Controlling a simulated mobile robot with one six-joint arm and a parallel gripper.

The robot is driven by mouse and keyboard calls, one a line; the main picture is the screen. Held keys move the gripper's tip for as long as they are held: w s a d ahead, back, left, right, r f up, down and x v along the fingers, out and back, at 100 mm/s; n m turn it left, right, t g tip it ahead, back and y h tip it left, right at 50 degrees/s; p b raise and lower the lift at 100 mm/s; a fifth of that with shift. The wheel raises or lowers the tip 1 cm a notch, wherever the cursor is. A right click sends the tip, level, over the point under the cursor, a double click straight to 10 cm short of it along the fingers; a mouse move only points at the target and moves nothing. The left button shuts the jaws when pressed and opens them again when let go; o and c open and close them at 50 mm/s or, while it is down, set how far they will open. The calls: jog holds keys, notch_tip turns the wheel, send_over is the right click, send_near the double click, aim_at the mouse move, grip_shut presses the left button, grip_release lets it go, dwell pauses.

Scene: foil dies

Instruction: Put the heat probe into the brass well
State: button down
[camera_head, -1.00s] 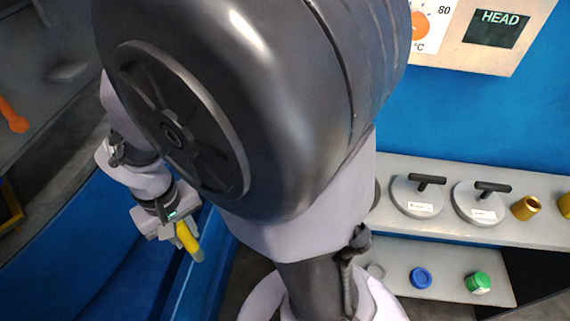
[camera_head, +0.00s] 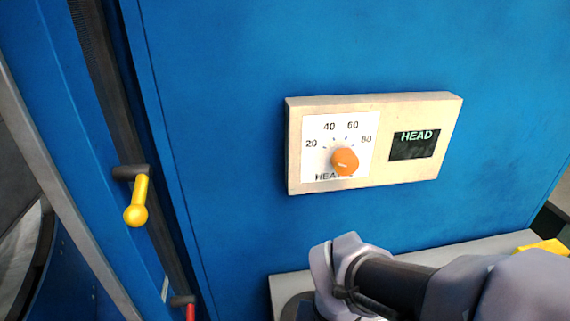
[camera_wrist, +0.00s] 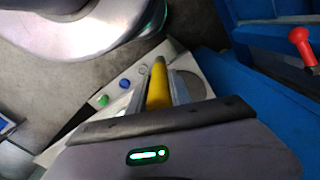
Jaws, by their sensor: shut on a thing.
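In the wrist view my gripper (camera_wrist: 157,92) is shut on a yellow, rod-like thing that I take for the heat probe (camera_wrist: 158,80). The probe points away from the wrist between the two pale fingers, and its tip is over the shelf area in the picture. How far it is from any surface cannot be told. In the head view my gripper is not visible; only links of my arm show at the lower right. I cannot make out the brass well in either current view.
A heater panel with an orange knob (camera_head: 346,161) is on the blue wall (camera_head: 230,60). A yellow lever (camera_head: 137,205) sticks out at left. A red-ended lever (camera_wrist: 301,40) is at upper right in the wrist view. Green (camera_wrist: 102,101) and blue (camera_wrist: 125,84) caps lie on the shelf.

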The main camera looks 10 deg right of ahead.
jog(key=w+d+f, duration=0.1)
jog(key=w+f, duration=0.1)
jog(key=w, duration=0.5)
jog(key=w+d+f+p, duration=0.1)
jog(key=w+f, duration=0.1)
jog(key=w, duration=0.5)
jog(key=shift+w+d+f, duration=0.35)
jog(key=shift+f, duration=0.05)
jog(key=shift+s+f, duration=0.1)
jog(key=shift+f, duration=0.05)
jog(key=c, duration=1.2)
grip_release()
